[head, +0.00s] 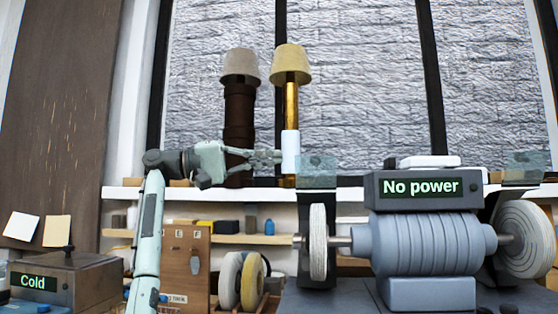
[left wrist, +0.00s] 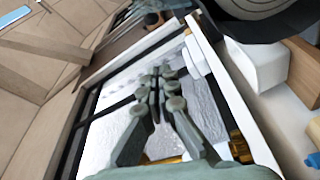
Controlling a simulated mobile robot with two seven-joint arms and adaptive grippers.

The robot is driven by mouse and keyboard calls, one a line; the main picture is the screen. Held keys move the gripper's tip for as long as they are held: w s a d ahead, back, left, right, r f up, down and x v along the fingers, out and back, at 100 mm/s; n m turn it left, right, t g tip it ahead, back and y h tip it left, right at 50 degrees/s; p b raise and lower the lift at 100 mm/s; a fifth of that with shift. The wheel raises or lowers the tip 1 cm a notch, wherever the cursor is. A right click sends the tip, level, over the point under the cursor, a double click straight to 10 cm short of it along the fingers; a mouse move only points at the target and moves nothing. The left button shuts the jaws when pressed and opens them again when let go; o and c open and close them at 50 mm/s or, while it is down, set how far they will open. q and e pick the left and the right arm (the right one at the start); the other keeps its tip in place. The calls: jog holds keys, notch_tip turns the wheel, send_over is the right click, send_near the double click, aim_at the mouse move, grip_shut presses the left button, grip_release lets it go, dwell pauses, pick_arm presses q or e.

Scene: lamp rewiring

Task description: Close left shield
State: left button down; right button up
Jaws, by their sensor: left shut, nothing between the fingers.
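The left shield (head: 317,172) is a clear, bluish pane on a dark bracket above the left wheel (head: 318,242) of the grinder (head: 428,245). It stands above the wheel's top edge. My left gripper (head: 277,157) is shut and empty, to the left of the shield and a little higher in the picture. A gap shows between its fingertips and the pane. The closed fingers (left wrist: 160,80) also show in the left wrist view, where I cannot make out the shield. My right gripper is in neither view.
The right shield (head: 525,166) is above the right wheel (head: 527,240). A box reading "No power" (head: 420,188) sits on the grinder. A dark lamp (head: 239,110) and a gold lamp (head: 291,100) stand by the window near my gripper. A "Cold" box (head: 70,275) is at lower left.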

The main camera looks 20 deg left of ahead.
aim_at(304, 158)
pick_arm(q)
jog(key=p+x, duration=0.1)
jog(key=x, duration=0.6)
jog(key=shift+w+d+r, duration=0.1)
jog(key=shift+d, duration=0.25)
jog(key=shift+s+d+f, duration=0.2)
jog(key=shift+s+f, duration=0.1)
jog(key=shift+s, duration=0.3)
jog(key=shift+s+d+f, duration=0.15)
jog(key=shift+s+f, duration=0.2)
jog(key=shift+s, duration=0.25)
jog(key=shift+s+d+f, duration=0.15)
jog(key=shift+s, duration=0.35)
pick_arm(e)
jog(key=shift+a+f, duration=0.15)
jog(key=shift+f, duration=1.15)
